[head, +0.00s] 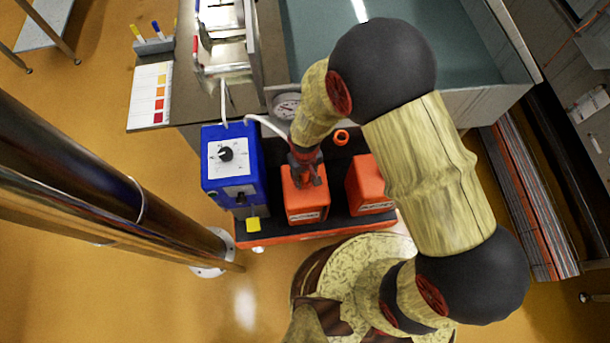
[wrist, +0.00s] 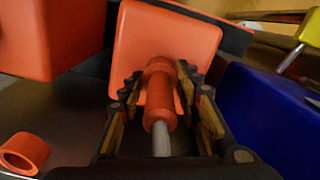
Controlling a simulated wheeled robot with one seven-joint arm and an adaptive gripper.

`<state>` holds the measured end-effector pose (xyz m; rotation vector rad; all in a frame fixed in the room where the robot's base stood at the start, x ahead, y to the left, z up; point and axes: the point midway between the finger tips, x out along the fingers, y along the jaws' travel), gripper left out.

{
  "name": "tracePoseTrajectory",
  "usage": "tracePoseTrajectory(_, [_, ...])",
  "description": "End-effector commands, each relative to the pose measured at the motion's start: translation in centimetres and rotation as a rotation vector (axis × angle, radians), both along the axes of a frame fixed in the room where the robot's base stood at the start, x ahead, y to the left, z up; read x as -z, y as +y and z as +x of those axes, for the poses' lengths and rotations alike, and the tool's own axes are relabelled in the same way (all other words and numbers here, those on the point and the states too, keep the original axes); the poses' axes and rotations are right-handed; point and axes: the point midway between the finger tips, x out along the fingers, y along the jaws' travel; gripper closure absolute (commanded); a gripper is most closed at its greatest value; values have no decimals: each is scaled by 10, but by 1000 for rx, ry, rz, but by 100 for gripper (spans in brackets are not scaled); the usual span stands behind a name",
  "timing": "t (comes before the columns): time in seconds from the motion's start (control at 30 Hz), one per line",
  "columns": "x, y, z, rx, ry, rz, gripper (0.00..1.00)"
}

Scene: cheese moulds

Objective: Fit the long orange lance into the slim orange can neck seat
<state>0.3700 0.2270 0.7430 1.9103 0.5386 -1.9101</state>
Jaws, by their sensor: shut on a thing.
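My gripper (head: 307,176) is over the left orange can (head: 303,205) in the head view. In the wrist view my gripper (wrist: 160,86) is shut on the orange lance (wrist: 158,108), whose thick orange body lies between the fingers with a grey rod towards the camera. The lance's far end is in front of the can (wrist: 195,35), seen as a broad orange face. The neck seat is hidden behind the lance and fingers, so I cannot tell whether the lance is in it. The arm hides most of the lance in the head view.
A second orange can (head: 368,184) stands to the right. A blue box with a dial (head: 232,165) stands close on the left. A loose orange ring (head: 341,137) lies behind the cans; it also shows in the wrist view (wrist: 23,152). A round gauge (head: 286,106) is behind.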

Motion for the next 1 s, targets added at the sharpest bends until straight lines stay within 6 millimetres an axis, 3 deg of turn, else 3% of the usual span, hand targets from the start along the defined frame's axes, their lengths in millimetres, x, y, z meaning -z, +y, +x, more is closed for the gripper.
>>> tracePoseTrajectory(0.63, [15,0,0,0,-1,1,100])
tracePoseTrajectory(0.67, [14,0,0,0,-1,1,65])
tracePoseTrajectory(1.0, [14,0,0,0,0,0,46])
